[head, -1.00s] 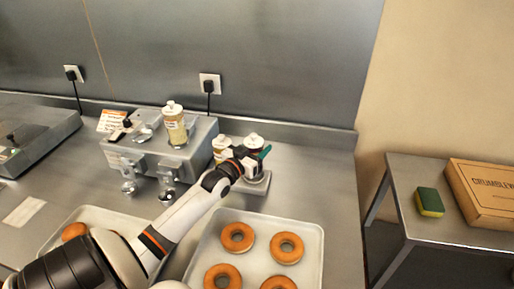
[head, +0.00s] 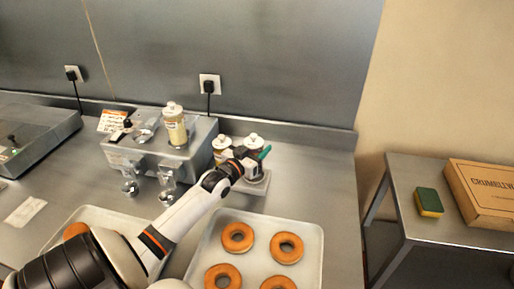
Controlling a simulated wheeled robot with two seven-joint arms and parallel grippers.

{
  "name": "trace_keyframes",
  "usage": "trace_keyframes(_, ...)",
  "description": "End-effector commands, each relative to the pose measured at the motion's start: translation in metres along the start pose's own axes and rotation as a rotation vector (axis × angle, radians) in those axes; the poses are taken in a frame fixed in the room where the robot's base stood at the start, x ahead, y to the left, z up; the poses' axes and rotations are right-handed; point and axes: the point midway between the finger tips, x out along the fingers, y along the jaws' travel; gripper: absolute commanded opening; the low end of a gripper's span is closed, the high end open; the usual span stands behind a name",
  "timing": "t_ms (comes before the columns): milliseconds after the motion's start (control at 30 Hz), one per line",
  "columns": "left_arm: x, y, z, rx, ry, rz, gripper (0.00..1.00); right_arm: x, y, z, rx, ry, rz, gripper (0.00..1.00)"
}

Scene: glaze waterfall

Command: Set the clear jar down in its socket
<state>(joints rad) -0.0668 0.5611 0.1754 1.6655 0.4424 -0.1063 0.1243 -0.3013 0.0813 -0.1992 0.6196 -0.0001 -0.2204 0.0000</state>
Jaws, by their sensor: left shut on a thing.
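The clear jar (head: 254,141), with a white lid, is at the small grey rack (head: 258,187) right of the dispenser. My left gripper (head: 249,161) is shut on it, and the wrist and fingers hide most of its body. The jar looks upright. I cannot tell whether its base touches the socket, which is hidden. A second white-lidded jar (head: 221,144) with pale yellow contents stands just left of it, partly behind my wrist. My right gripper is not in view.
A grey dispenser (head: 198,150) carries a yellow jar (head: 175,128) on top and has taps in front. A tray (head: 316,240) of glazed-brown doughnuts lies in front of the rack. A side table (head: 425,168) holds a sponge (head: 429,202) and cardboard box (head: 485,190).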

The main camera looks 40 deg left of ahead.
Motion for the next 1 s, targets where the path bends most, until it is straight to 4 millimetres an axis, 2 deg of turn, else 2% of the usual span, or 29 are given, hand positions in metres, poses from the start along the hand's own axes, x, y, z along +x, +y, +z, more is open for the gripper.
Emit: trace_keyframes(1000, 0.0001, 0.0001, -0.0068, 0.0, -0.004, 0.0, 0.15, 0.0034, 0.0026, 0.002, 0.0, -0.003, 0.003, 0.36)
